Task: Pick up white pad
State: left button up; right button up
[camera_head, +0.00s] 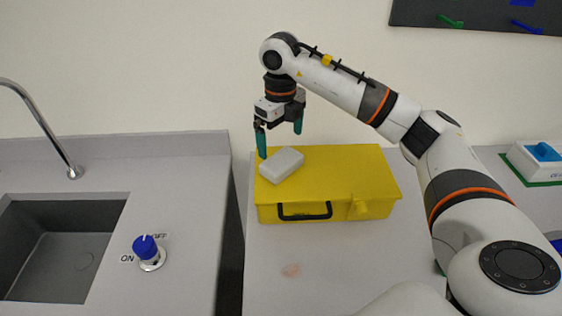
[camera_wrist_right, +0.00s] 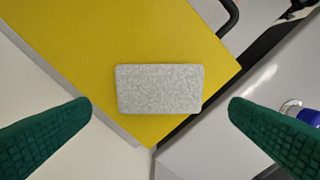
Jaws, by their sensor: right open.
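The white pad (camera_head: 282,165) is a small rounded block lying on the left end of the closed yellow case (camera_head: 340,170). In the right wrist view the pad (camera_wrist_right: 159,89) shows as a speckled grey-white rectangle on the yellow lid, close to the lid's corner. My right gripper (camera_head: 280,140) points down, just above and behind the pad. Its green fingers are wide apart with nothing between them. In the right wrist view the fingers stand at left and right, and the pad lies between and beyond them, apart from both. My left gripper does not show.
The case has a black handle (camera_head: 305,217) and a yellow latch (camera_head: 358,207) at its front. A sink (camera_head: 60,250) and a blue ON/OFF knob (camera_head: 146,247) are on the left counter, across a dark gap. A white box with a blue top (camera_head: 540,155) stands at far right.

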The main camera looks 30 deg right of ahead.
aim_at(282, 159)
notch_tip(282, 159, down, 2)
jog(key=shift+f+p, duration=0.6)
notch_tip(282, 159, down, 4)
jog(key=shift+s+d+r+p, duration=0.1)
jog(key=shift+s+r+p, duration=0.1)
jog(key=shift+p, duration=0.55)
jog(key=shift+w+f, duration=0.1)
jog(key=shift+f, duration=0.25)
jog(key=shift+c, duration=0.6)
jog(key=c, duration=0.5)
notch_tip(282, 159, up, 9)
jog(key=b, duration=0.2)
jog(key=shift+f+b, duration=0.1)
jog(key=shift+b, duration=0.25)
jog(key=shift+c, duration=0.2)
jog(key=shift+r, duration=0.65)
